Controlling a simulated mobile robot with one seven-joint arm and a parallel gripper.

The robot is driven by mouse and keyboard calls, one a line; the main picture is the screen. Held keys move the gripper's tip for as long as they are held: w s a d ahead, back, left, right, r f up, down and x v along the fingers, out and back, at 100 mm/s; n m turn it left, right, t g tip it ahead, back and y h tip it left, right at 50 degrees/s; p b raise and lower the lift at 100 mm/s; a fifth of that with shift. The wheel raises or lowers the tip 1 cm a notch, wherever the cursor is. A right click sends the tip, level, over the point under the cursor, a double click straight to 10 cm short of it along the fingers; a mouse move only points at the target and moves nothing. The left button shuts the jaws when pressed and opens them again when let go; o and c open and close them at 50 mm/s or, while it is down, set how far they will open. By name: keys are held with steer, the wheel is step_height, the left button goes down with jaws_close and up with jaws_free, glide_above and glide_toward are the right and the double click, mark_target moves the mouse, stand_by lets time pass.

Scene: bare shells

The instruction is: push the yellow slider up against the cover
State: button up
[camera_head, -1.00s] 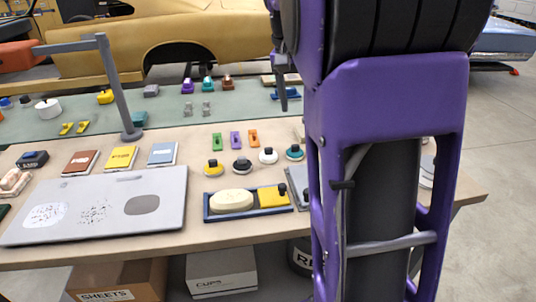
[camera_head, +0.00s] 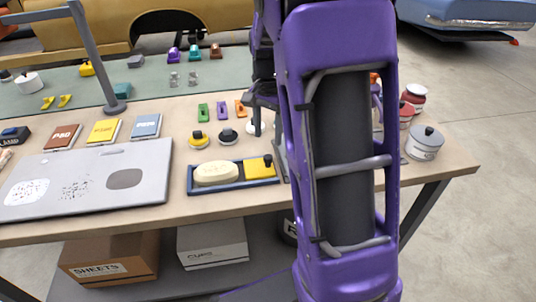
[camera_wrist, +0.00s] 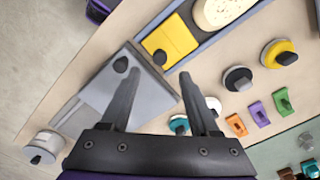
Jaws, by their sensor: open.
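The yellow slider (camera_head: 257,170) is a square block with a black knob, at the right end of a shallow blue tray (camera_head: 262,184). A cream oval piece (camera_head: 214,174) lies in the tray's left part, with a narrow gap between them. No part is labelled as the cover; I cannot tell whether the oval is it. In the wrist view the slider (camera_wrist: 170,40) is just beyond my open, empty fingers (camera_wrist: 158,73), and the oval (camera_wrist: 225,8) is cut by the top edge. In the head view my arm hides part of the gripper.
Round knobbed pieces (camera_head: 198,139) stand behind the tray. A large grey panel (camera_head: 85,182) lies left. A lidded grey pot (camera_head: 424,142) stands right.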

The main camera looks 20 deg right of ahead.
mark_target(268, 156)
step_height(268, 156, down, 7)
steer(key=shift+f+b, duration=0.15)
steer(key=shift+b, duration=0.25)
jaws_close()
stand_by(1.3)
